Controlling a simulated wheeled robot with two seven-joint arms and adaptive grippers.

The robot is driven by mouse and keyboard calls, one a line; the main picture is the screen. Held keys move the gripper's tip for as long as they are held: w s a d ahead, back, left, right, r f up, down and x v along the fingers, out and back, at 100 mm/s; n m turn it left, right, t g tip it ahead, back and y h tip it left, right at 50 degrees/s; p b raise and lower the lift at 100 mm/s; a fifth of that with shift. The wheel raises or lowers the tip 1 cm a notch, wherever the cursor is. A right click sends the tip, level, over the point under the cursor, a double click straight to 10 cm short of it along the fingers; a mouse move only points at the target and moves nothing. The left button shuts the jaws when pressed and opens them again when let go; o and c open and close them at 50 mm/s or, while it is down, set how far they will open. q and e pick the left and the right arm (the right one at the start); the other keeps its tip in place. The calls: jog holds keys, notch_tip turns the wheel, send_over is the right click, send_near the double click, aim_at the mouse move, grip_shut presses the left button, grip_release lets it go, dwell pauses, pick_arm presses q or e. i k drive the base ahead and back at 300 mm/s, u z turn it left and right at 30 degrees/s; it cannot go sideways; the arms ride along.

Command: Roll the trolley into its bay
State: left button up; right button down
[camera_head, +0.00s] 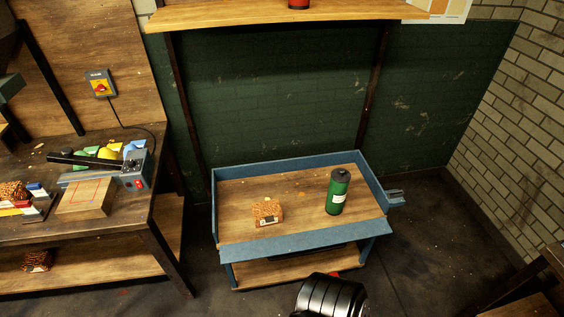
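The trolley (292,242) has a blue frame, a wooden top tray with raised blue sides, and a lower wooden shelf. It stands upright on the dark floor near the middle, in front of the green wall. A blue bracket with grey prongs (396,197) juts from its right side. A dark post rises on each side behind the trolley, under a wooden shelf; I cannot tell where the bay's limits are.
A workbench (154,214) stands to the left, with a grey-blue tool (134,176) and a wooden block (85,199) on it. The wooden shelf (270,14) runs overhead. A brick wall (525,130) closes the right side. Floor is clear right of the trolley.

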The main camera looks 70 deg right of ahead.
aim_at(301, 185)
jog(key=z, duration=0.25)
jog(key=i, duration=0.65)
jog(key=z, duration=1.2)
jog(key=i, duration=0.6)
jog(key=z, duration=0.65)
